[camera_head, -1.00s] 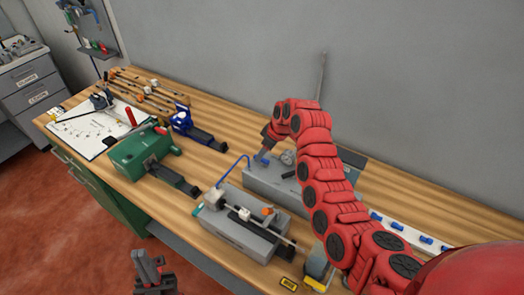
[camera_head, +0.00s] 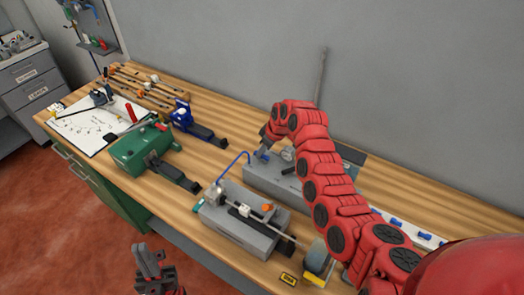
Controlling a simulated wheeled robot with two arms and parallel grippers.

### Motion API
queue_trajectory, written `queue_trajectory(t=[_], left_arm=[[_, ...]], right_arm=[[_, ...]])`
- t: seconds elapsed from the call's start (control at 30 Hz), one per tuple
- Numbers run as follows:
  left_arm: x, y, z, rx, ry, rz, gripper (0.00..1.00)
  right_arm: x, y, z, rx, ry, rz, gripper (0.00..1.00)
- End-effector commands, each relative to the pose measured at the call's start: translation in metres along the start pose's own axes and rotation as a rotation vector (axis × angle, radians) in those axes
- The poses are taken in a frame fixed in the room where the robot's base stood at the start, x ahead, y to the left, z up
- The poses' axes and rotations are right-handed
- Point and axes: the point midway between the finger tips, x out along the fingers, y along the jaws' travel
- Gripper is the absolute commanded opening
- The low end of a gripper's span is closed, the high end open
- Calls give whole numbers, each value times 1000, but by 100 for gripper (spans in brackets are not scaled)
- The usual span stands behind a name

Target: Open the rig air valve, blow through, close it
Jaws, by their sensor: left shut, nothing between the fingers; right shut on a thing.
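The rig has a grey box (camera_head: 268,183) at the back, with a small blue valve handle (camera_head: 262,155) on top. A blue hose (camera_head: 235,162) arches from there to a front grey fixture (camera_head: 238,230) carrying a rod and an orange knob. My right gripper (camera_head: 265,147) reaches down at the back box and is shut on the blue handle; its fingertips are small and partly hidden by the arm. The handle's exact angle is too small to tell. My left gripper (camera_head: 148,258) is shut and empty, low in front of the bench.
A green machine (camera_head: 138,150) and a blue clamp (camera_head: 190,122) stand to the left on the wooden bench (camera_head: 240,118). A paper sheet (camera_head: 82,130) lies further left. A strip with blue valves (camera_head: 400,224) lies right of my arm. A grey wall runs behind.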

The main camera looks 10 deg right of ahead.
Motion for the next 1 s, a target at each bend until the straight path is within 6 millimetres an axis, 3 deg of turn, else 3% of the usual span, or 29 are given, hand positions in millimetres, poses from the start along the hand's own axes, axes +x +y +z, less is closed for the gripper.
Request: queue_trajectory(t=[0.27, 0.47, 1.0], left_arm=[[-4, 0, 1, 0, 0, 0, 0], [-17, 1, 3, 0, 0, 0, 0], [-85, 4, 14, 0, 0, 0, 0]], right_arm=[[1, 0, 0, 16, 1, 7, 0], [3, 1, 0, 85, 5, 38, 0], [5, 8, 2, 518, 6, 219, 0]])
